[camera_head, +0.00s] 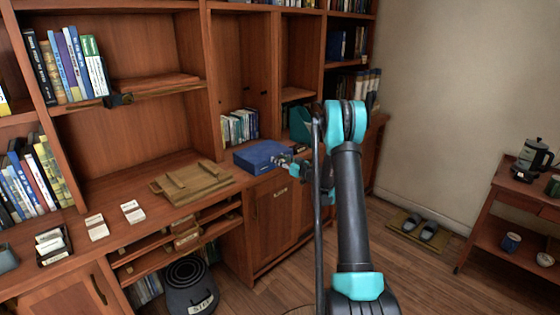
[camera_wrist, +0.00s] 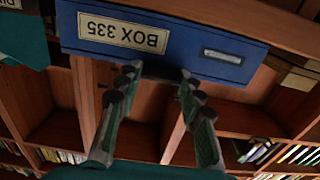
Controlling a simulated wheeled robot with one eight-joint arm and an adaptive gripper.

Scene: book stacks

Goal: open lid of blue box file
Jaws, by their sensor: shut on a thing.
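The blue box file (camera_head: 262,157) lies flat on the desk-height ledge of the bookcase, its lid looking closed. In the wrist view the blue box file (camera_wrist: 190,40) shows its front, upside down, with a "BOX 335" label (camera_wrist: 122,33) and a pale label holder (camera_wrist: 222,56). My gripper (camera_head: 284,163) is at the front right of the box. In the wrist view my gripper (camera_wrist: 158,77) has its two fingers at the lid edge, around a dark tab (camera_wrist: 160,72). The fingers partly hide the contact.
A wooden board-like stand (camera_head: 190,183) lies left of the box. Small white card stacks (camera_head: 132,211) and a dark tray (camera_head: 52,243) are further left. A trolley (camera_head: 510,215) is at the right.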

